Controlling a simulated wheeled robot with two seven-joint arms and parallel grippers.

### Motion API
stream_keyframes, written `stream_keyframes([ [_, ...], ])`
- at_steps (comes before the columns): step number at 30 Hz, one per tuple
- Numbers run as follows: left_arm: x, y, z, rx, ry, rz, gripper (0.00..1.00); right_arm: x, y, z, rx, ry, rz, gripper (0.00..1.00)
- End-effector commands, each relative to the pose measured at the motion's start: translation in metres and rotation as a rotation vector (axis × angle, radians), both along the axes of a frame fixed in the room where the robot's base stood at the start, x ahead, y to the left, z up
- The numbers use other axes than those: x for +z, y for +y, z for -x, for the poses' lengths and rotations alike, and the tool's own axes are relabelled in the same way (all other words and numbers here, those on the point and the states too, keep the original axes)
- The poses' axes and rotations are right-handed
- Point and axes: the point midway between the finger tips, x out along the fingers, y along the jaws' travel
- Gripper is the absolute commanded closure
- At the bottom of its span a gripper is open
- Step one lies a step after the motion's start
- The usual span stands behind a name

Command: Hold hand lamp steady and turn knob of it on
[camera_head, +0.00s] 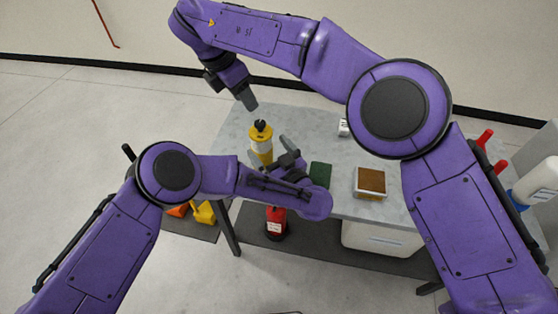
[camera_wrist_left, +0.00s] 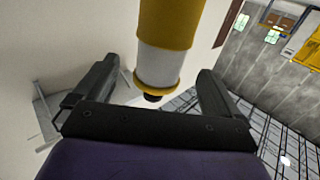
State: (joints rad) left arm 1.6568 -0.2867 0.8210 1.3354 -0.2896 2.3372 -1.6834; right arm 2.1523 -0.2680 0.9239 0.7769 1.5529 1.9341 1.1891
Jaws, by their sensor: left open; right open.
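The hand lamp (camera_head: 260,146) stands upright near the left end of the grey table (camera_head: 236,128). It has a yellow and white body and a black knob (camera_head: 260,125) on top. My left gripper (camera_head: 277,155) is open just to the right of the lamp, its fingers pointing toward it. In the left wrist view the lamp (camera_wrist_left: 168,65) appears between the two spread fingers, with its dark knob (camera_wrist_left: 152,97) toward the palm; I cannot tell whether a finger touches it. My right gripper (camera_head: 248,98) is above and slightly left of the knob, pointing down and apart from it.
A green pad (camera_head: 320,176) and a brown block in a white tray (camera_head: 370,183) lie right of my left gripper. A small white item (camera_head: 343,128) is at the back. A red extinguisher (camera_head: 275,222) and a white bin (camera_head: 383,240) are under the table.

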Motion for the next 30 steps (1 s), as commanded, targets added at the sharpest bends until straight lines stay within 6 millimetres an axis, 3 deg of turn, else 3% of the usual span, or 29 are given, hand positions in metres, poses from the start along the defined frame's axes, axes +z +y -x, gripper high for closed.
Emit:
stream_keyframes([
  [7, -0.001, 0.019, -0.037, 0.001, 0.002, 0.001, 0.02, 0.0, 0.0, 0.0, 0.0, 0.0, 0.0, 0.57],
  [17, 0.0, 0.022, -0.044, -0.002, 0.0, -0.001, 0.02, 0.0, 0.0, 0.0, 0.0, 0.0, 0.0, 0.57],
  [18, 0.0, 0.022, -0.044, -0.002, 0.0, -0.001, 0.06, 0.0, 0.0, 0.0, 0.0, 0.0, 0.0, 0.57],
  [19, 0.0, 0.022, -0.044, -0.002, 0.0, -0.001, 0.15, 0.0, 0.0, 0.0, 0.0, 0.0, 0.0, 0.57],
  [24, 0.0, 0.022, -0.044, -0.002, 0.0, -0.001, 0.71, 0.0, 0.0, 0.0, 0.0, 0.0, 0.0, 0.57],
  [26, 0.0, 0.022, -0.044, -0.002, -0.001, 0.0, 0.71, 0.0, 0.0, 0.0, 0.0, 0.001, 0.0, 0.46],
  [30, 0.0, 0.022, -0.044, -0.002, -0.001, 0.0, 0.71, -0.014, -0.02, -0.003, -0.005, 0.065, -0.028, 0.46],
])
